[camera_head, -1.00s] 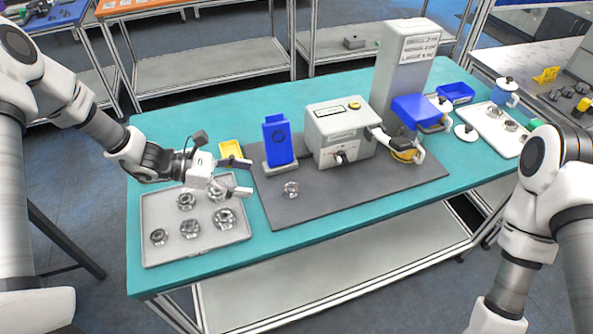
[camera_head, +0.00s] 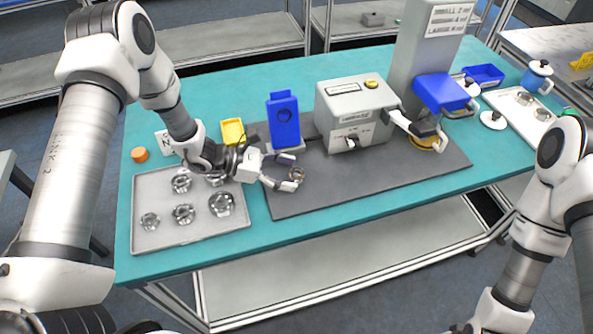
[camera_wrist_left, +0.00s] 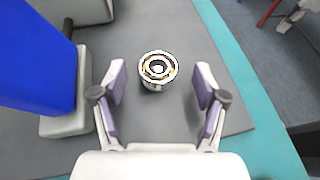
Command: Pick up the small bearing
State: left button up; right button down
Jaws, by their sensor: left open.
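A small ring-shaped metal bearing (camera_head: 297,174) sits on the dark grey mat (camera_head: 360,185), in front of the blue stand. My left gripper (camera_head: 294,180) is open, with its fingertips at the bearing in the head view. In the left wrist view the bearing (camera_wrist_left: 158,69) lies just ahead of and between the two spread fingers (camera_wrist_left: 160,95), touching neither. Several other bearings, such as a larger one (camera_head: 221,203), lie on the grey tray (camera_head: 240,224) at the left. My right gripper is mostly or wholly out of view; its arm shows at the right edge.
A blue stand (camera_head: 284,122) with a white base is close behind the left gripper. A grey machine (camera_head: 352,108) with a lever stands to its right. A yellow bin (camera_head: 232,132) is behind the tray. The mat's front right is clear.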

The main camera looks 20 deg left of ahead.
pick_arm(q)
jog(key=shift+w+f, duration=0.15)
jog(key=shift+c, duration=0.3)
jog(key=c, duration=1.2)
